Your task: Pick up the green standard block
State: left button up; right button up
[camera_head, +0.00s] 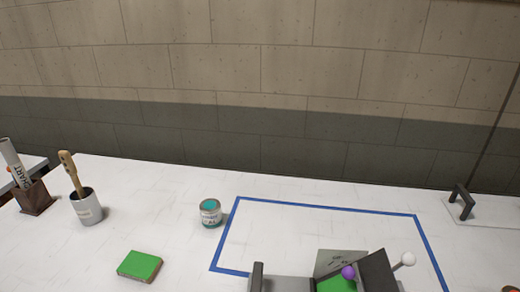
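A flat green block (139,265) with brownish sides lies on the white table at the lower left, outside the blue outline. Another green surface (336,286) shows at the bottom edge, in a grey and dark fixture (377,270), and is partly cut off. I cannot tell whether it is a separate block or part of the fixture. Neither of my grippers shows in the head view.
A blue outline (326,206) marks the table around the fixture. The fixture has a purple ball (348,272) and a white ball (408,259). A paint can (210,213), a grey cup (86,208) with a brush, and a brown holder (35,197) stand left. A dark handle (461,202) is right.

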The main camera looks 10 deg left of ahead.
aim_at(138, 266)
jog(key=u, duration=1.35)
